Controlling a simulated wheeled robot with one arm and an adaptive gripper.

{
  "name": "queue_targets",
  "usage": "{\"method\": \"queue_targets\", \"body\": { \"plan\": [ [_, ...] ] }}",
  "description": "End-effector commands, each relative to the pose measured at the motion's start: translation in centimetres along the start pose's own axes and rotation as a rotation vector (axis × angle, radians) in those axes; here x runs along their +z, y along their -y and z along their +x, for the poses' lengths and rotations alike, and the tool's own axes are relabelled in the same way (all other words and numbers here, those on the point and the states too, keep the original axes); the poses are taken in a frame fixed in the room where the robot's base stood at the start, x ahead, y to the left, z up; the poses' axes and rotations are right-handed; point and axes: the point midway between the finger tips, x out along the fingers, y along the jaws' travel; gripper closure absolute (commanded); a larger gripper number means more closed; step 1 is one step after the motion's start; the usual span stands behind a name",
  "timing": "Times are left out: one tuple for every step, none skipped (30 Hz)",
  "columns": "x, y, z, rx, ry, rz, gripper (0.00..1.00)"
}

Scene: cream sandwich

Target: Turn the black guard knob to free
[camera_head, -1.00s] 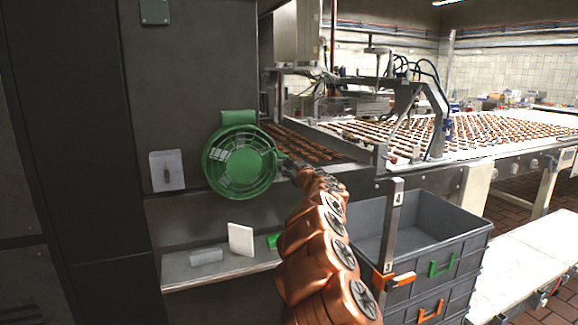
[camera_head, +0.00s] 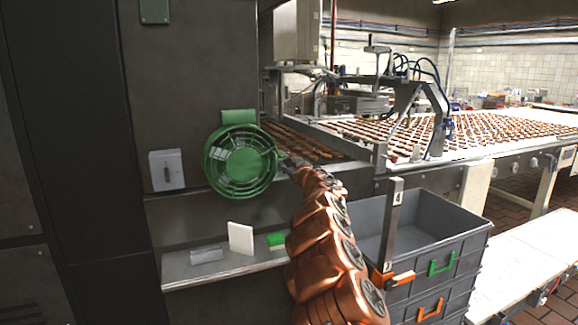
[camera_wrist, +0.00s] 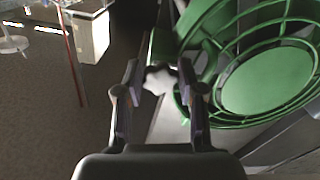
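The round green guard (camera_head: 240,160) hangs on the dark machine front at left centre in the head view. It also fills the right of the wrist view (camera_wrist: 206,62). A star-shaped knob (camera_wrist: 160,78), looking pale grey in this light, sits beside the guard's rim in the wrist view. My gripper (camera_wrist: 160,72) is open, with one finger on each side of the knob. I see gaps beside the knob and cannot tell whether a finger touches it. In the head view my gripper (camera_head: 284,162) is at the guard's right edge, and the knob cannot be made out there.
A shelf (camera_head: 222,272) below the guard holds a white block (camera_head: 240,238), a green block (camera_head: 276,240) and a clear piece (camera_head: 206,254). A switch box (camera_head: 167,170) is left of the guard. Grey crates (camera_head: 425,225) and a conveyor (camera_head: 490,135) stand at right.

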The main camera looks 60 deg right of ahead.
Motion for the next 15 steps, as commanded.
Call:
{"method": "queue_targets", "body": {
  "plan": [
    [0.00,0.08,0.02,-0.001,0.000,0.000,0.83],
    [0.00,0.08,0.03,-0.001,0.000,0.000,0.86],
    [-0.01,0.09,0.03,-0.002,0.000,-0.001,0.90],
    [-0.01,0.10,0.03,-0.002,0.000,-0.001,0.93],
    [-0.01,0.11,0.03,-0.002,0.000,-0.001,0.96],
    [-0.14,0.31,-0.10,-0.002,0.000,-0.003,0.96],
    [-0.12,0.28,-0.04,-0.003,-0.001,-0.003,0.96],
    [-0.09,0.26,-0.01,-0.003,-0.001,-0.002,0.96],
    [-0.10,0.27,0.03,-0.004,-0.001,-0.003,0.96],
    [-0.10,0.27,0.05,-0.004,-0.001,-0.004,0.96],
    [-0.11,0.27,0.07,-0.004,-0.001,-0.005,0.96],
    [-0.13,0.27,0.08,-0.004,-0.001,-0.008,0.96],
    [-0.15,0.26,0.09,-0.005,-0.001,-0.010,0.96],
    [-0.18,0.28,0.11,-0.005,-0.002,-0.012,0.96],
    [-0.22,0.30,0.12,-0.005,-0.002,-0.018,0.96]
  ]
}}
